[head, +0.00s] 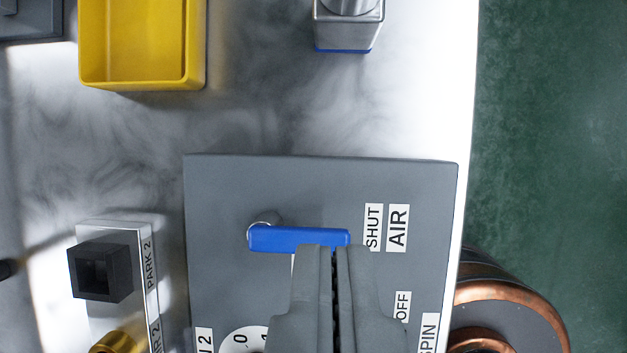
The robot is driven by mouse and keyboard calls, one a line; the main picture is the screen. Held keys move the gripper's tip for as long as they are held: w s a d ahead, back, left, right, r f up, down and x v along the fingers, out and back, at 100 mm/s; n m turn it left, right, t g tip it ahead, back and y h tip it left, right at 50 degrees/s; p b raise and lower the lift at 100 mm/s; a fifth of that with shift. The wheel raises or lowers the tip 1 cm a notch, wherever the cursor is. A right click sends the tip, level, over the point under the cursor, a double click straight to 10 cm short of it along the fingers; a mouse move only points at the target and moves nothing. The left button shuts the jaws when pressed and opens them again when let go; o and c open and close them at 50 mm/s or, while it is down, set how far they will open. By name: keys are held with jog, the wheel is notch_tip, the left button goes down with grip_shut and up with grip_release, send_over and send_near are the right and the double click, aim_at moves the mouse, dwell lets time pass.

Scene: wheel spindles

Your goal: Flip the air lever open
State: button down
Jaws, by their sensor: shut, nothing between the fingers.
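The air lever (283,239) is a blue bar on the grey panel (225,185). It lies crosswise in the picture, with its pivot at its left end. Its right end points toward the SHUT label (374,228), beside the AIR label (397,228). My gripper (333,250) is shut and empty. Its fingertips overlap the lower edge of the lever's right part; I cannot tell whether they touch it. My fingers hide part of the panel below the lever.
A yellow bin (140,86) and a metal block with a blue base (348,30) stand beyond the panel. A PARK 2 block with a black square socket (103,270) is at left. A copper-rimmed wheel (520,300) is at lower right. A dial (240,340) sits below the lever.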

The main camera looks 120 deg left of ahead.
aim_at(299, 233)
jog(key=shift+w+f, duration=0.15)
jog(key=shift+w, duration=0.1)
jog(key=shift+f, duration=0.1)
jog(key=x, duration=1)
jog(key=shift+s, duration=0.15)
jog(key=shift+s+a, duration=0.75)
jog(key=shift+s, duration=0.25)
jog(key=shift+s+a, duration=0.45)
jog(key=shift+s, duration=0.15)
